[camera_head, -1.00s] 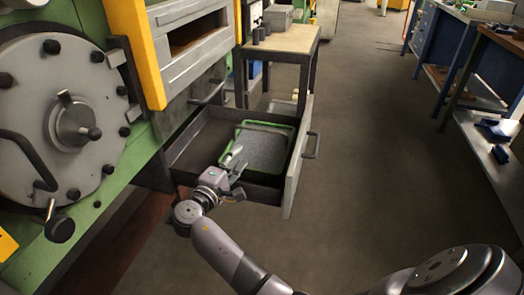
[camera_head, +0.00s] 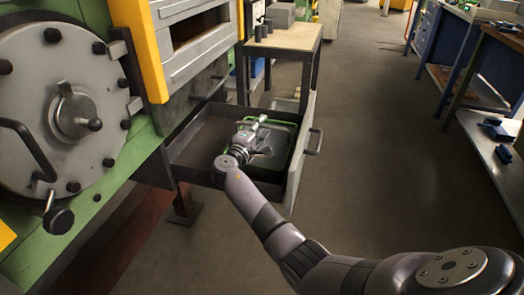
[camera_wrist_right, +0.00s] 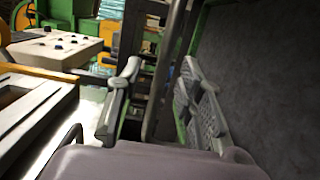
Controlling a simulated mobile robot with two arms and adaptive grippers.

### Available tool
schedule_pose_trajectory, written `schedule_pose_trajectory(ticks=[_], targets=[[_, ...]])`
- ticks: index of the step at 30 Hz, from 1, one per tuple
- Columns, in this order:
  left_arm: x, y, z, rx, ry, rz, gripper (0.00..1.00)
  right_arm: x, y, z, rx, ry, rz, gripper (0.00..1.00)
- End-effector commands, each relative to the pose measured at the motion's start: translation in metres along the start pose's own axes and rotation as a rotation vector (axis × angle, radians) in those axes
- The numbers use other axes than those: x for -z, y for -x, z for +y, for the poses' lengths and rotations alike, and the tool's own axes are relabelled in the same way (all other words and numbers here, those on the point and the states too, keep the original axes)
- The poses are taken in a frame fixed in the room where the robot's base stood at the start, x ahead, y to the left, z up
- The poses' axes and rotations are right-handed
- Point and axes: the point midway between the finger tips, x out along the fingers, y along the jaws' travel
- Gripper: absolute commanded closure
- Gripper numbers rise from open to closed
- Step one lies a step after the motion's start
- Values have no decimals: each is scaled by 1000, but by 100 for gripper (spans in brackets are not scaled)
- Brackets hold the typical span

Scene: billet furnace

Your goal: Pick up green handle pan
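The green-rimmed pan (camera_head: 282,140), with a dark grey inside, lies in the open drawer. My right gripper (camera_head: 262,138) is over the pan's left part and hides some of it. In the right wrist view, the pan (camera_wrist_right: 258,70) fills the right side. The fingers of my right gripper (camera_wrist_right: 160,95) are spread apart there. A dark bar and the green rim run between them or just beyond; I cannot tell if either finger touches. The pan's handle is not clearly distinguishable. My left gripper is not in view.
The open drawer's front panel (camera_head: 301,150) and walls surround the pan. A green machine with a round grey door (camera_head: 60,110) stands at left. A small table (camera_head: 288,38) is behind the drawer, and workbenches (camera_head: 480,60) are at right. The floor between is clear.

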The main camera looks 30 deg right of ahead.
Motion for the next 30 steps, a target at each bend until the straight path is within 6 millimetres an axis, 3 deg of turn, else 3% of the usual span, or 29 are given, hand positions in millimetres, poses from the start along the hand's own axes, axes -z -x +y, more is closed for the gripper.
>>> schedule_pose_trajectory(ticks=[9,24,30], targets=[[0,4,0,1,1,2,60,0,-8,0,1,-1,-1,66],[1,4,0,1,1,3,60,0,-8,0,1,0,0,99],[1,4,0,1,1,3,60,0,-8,-1,2,0,0,100]])
